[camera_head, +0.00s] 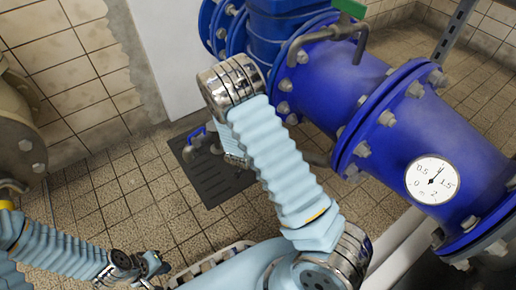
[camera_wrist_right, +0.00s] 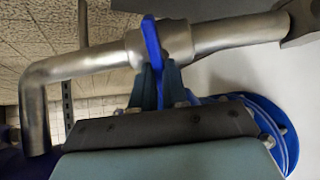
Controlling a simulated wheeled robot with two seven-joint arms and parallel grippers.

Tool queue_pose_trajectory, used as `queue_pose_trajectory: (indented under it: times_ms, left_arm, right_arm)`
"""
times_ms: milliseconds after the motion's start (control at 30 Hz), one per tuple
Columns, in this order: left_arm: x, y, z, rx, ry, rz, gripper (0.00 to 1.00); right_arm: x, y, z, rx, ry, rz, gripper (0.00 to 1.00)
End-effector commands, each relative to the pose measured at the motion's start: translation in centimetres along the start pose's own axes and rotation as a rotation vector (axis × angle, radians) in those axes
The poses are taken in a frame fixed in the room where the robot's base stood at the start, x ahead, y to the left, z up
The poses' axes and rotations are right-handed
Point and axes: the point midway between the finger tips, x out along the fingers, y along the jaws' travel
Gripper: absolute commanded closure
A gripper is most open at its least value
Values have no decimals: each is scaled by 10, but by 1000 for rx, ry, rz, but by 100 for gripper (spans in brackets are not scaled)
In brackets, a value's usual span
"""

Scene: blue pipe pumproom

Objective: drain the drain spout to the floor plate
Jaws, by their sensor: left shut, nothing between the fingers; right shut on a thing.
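The drain spout (camera_wrist_right: 80,66) is a bent metal pipe with a small valve body and a blue lever (camera_wrist_right: 152,42), seen close in the right wrist view. My right gripper (camera_wrist_right: 162,80) is shut on the blue lever. In the head view the spout (camera_head: 193,150) shows small, left of my right arm, which hides most of that gripper. The dark floor plate (camera_head: 208,187) lies on the tiles below the spout. Whether liquid flows cannot be made out. My left gripper (camera_head: 158,268) is shut and empty, low over the floor at the bottom left.
A large blue flanged pipe (camera_head: 330,75) with a pressure gauge (camera_head: 433,180) fills the right side. A green-handled valve (camera_head: 350,9) sits above it. A beige flanged pipe (camera_head: 18,140) stands at the left edge. Tiled floor (camera_head: 100,195) is open between them.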

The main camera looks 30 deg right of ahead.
Motion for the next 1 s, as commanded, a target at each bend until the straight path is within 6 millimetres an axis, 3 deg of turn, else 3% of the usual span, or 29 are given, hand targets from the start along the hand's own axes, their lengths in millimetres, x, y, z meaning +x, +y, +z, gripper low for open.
queue_pose_trajectory:
  times_ms: [433,467,600,1000]
  left_arm:
    - [0,0,0,0,0,0,100]
    - [0,0,0,0,0,0,100]
    - [0,0,0,0,0,0,100]
    - [-4,1,0,0,0,0,100]
  right_arm:
    - [0,-1,1,14,-4,-1,100]
    - [0,-1,1,14,-4,-1,85]
    - [0,0,1,13,-3,-1,63]
    - [-9,-1,-1,13,-1,-1,62]
